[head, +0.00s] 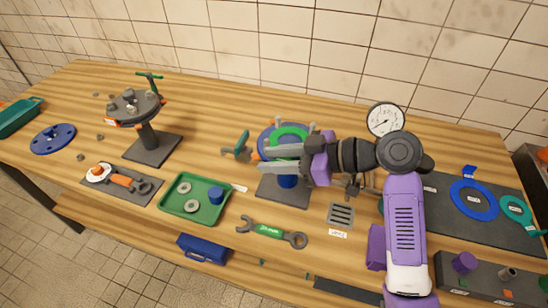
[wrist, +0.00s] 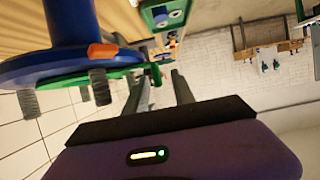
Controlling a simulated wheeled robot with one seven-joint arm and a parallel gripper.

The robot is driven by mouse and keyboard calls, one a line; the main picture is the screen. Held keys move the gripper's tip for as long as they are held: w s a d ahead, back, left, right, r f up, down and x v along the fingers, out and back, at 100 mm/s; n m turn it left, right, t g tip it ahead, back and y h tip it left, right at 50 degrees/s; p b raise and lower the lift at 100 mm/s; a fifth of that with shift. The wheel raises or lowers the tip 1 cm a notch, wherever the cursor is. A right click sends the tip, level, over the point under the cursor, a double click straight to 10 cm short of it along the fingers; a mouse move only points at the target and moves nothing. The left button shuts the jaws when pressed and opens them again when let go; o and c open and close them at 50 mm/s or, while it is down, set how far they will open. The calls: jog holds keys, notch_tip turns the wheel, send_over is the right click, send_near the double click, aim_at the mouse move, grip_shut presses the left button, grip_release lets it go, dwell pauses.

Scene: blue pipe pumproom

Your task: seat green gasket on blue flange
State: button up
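The blue flange (head: 264,142) tops a stand at the middle of the table. In the wrist view the flange (wrist: 60,68) fills the left side, with grey studs and an orange piece. The green gasket (head: 288,133) appears as a ring on the flange's upper face, among the studs; it also shows in the wrist view (wrist: 70,82). I cannot tell whether it lies fully flat. My gripper (head: 276,157) is at the flange's right front, its fingers pointing left and apart, with a gap between them (wrist: 160,92). I see nothing clearly held; the fingers hide part of the flange.
A green tray (head: 180,212) with washers and a wrench (head: 270,231) lie in front. Another stand with a round grey plate (head: 133,108) is left. A pressure gauge (head: 385,119) stands behind my arm. A dark mat (head: 455,228) with a blue ring (head: 474,209) is right.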

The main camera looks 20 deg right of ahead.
jog(key=b+v, duration=0.1)
jog(key=v, duration=0.7)
jog(key=shift+f, duration=0.1)
dwell(0.5)
